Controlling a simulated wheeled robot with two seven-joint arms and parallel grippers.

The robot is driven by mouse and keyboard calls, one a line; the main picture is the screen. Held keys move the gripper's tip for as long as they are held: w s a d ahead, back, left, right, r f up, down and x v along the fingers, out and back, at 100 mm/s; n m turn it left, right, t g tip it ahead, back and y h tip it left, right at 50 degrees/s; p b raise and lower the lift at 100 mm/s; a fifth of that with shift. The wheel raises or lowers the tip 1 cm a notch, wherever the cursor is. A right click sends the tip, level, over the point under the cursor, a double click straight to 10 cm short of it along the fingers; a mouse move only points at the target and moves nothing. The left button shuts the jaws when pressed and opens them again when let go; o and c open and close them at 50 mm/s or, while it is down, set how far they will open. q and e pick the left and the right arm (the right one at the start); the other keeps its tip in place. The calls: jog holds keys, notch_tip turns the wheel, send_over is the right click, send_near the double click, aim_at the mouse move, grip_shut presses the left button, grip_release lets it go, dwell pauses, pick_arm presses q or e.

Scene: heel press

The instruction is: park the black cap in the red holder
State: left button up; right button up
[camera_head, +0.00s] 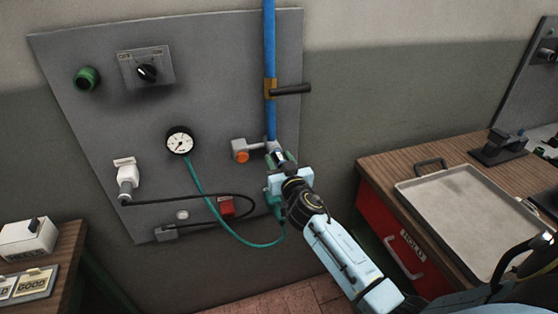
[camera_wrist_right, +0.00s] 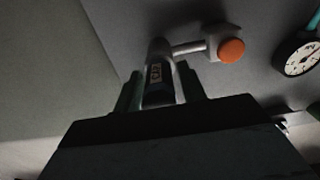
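The black cap (camera_wrist_right: 158,88) shows in the right wrist view as a dark cylinder with a small label, at the lower end of a grey pipe fitting. My right gripper (camera_wrist_right: 162,90) has one finger on each side of it; whether the fingers press on it I cannot tell. In the head view my right gripper (camera_head: 281,160) is at the foot of the blue pipe and largely hides the cap. The red holder (camera_head: 226,207) is a small red block low on the grey panel, left of and below my right gripper.
An orange-knobbed valve (camera_head: 240,156) sits just left of my right gripper. A teal hose (camera_head: 207,203) hangs from the gauge (camera_head: 180,142), and a black cable (camera_head: 190,197) runs near the holder. A bench with a metal tray (camera_head: 465,215) stands at the right.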

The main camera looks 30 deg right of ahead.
grip_shut()
jog(key=shift+s, duration=0.15)
jog(key=v, duration=0.5)
jog(key=shift+s+a+p, duration=0.15)
jog(key=shift+s+p, duration=0.2)
jog(key=shift+p, duration=0.05)
dwell(0.6)
dwell(0.4)
